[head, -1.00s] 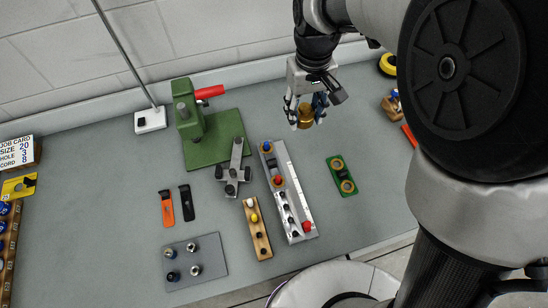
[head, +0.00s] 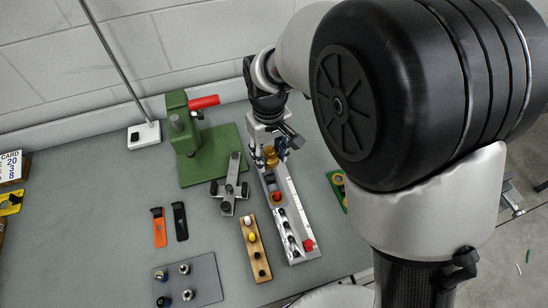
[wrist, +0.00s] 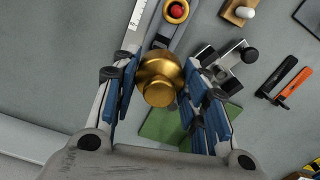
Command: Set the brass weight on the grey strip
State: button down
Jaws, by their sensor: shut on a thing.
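The brass weight (head: 270,155) is a round gold-coloured piece with a knob. My gripper (head: 272,150) is shut on it. In the wrist view the weight (wrist: 159,80) sits between the blue finger pads of my gripper (wrist: 160,92). The grey strip (head: 296,214) is long, with a pale scale along one side, and carries a brass ring with a red ball, black knobs and a red knob. The weight is over its far end; whether it touches is unclear. In the wrist view the strip (wrist: 184,43) runs under the weight. My gripper partly hides its far end.
A green press (head: 183,125) with a red handle stands at the back left. A grey metal fixture (head: 230,185) and a wooden strip (head: 255,250) lie left of the grey strip. My arm partly hides a green plate (head: 338,188) on the right. The bench's front left is open between items.

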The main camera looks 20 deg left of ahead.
aim_at(270, 150)
jog(key=shift+f+b, duration=0.8)
jog(key=shift+f, duration=2.25)
jog(key=shift+f, duration=0.15)
jog(key=c, duration=0.9)
grip_release()
jog(key=shift+c, duration=0.2)
notch_tip(270, 150, up, 12)
jog(key=p, duration=0.3)
jog(key=shift+p, duration=0.35)
